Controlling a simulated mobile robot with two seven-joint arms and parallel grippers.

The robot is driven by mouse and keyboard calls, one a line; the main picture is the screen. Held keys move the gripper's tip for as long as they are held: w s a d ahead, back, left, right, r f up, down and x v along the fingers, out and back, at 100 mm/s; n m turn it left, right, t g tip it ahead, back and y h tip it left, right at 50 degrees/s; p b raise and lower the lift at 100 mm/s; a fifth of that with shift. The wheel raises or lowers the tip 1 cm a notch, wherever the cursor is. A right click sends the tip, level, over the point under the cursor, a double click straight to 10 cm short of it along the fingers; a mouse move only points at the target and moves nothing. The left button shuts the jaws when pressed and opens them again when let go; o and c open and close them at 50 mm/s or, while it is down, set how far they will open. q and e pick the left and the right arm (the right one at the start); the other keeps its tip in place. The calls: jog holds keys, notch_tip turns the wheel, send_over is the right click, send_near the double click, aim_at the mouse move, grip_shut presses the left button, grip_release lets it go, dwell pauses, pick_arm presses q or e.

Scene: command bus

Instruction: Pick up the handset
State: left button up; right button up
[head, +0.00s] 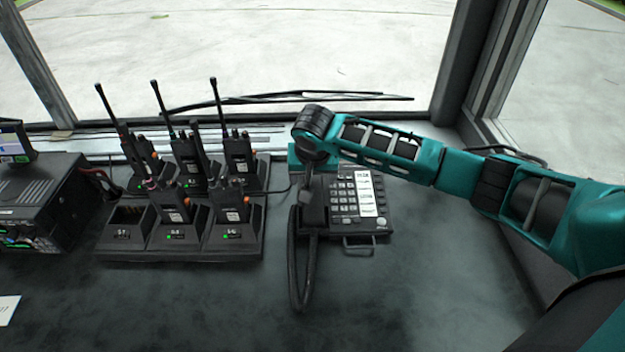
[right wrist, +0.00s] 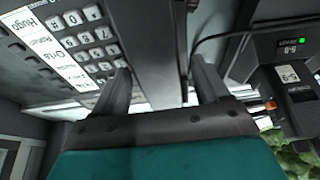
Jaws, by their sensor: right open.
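A black desk phone (head: 352,200) with a keypad and a white label strip sits on the dark desk, right of centre in the head view. Its handset lies along its left side, largely covered by my right gripper (head: 313,203) in that view. A black cord (head: 296,276) loops down in front of it. In the right wrist view the dark handset (right wrist: 160,48) shows between the two spread fingers of my right gripper (right wrist: 162,78), with the keypad beside it. The right gripper is open; contact with the handset cannot be told. My left gripper is out of view.
A charger rack (head: 180,250) with several handheld radios and tall antennas stands left of the phone. A black radio unit (head: 40,205) is at the far left. The windshield is behind. The desk front (head: 200,310) is mostly clear.

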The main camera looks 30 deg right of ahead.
jog(key=shift+f, duration=0.2)
dwell(0.3)
jog(key=c, duration=1.2)
